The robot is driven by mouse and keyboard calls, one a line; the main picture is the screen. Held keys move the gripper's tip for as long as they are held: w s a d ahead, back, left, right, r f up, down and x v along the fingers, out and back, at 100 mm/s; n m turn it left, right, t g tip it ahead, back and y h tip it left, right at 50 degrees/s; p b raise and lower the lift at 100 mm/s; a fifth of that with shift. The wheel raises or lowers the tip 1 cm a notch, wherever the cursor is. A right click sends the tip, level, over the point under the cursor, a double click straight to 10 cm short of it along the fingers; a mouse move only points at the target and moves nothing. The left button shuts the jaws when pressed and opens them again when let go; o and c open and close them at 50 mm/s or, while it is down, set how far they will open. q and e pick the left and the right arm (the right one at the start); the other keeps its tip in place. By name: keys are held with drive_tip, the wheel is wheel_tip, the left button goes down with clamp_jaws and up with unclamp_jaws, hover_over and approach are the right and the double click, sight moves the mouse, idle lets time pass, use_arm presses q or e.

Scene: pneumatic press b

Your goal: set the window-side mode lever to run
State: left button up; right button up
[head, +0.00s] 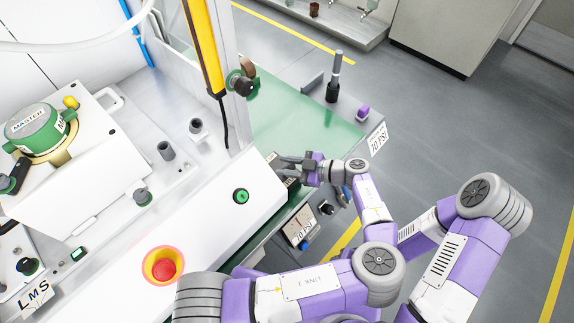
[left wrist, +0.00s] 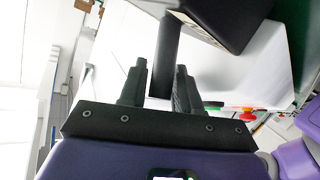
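My left gripper (head: 285,164) is at the right end of the white press housing (head: 215,215), above a dark control block at the housing's edge. In the left wrist view, a dark round bar, apparently the mode lever (left wrist: 166,50), runs from a dark box (left wrist: 225,18) down between the fingers of my left gripper (left wrist: 160,82). The fingers stand apart, one on each side of the bar. A pale gap shows beside the left finger; contact on the right side cannot be told. The lever is mostly hidden by the gripper in the head view. My right gripper is not distinguishable behind my left arm.
A red emergency stop (head: 163,266) and a green button (head: 241,196) sit on the housing. A pressure-regulator label (head: 301,225) and knobs are below the gripper. A green table (head: 310,130) with a dark post (head: 334,80) stands beyond. The grey floor is open at right.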

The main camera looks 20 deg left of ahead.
use_arm(q)
drive_tip(key=v, duration=0.7)
drive_tip(key=shift+d+p, duration=0.3)
drive_tip(key=shift+p, duration=0.1)
drive_tip(key=shift+r, duration=0.1)
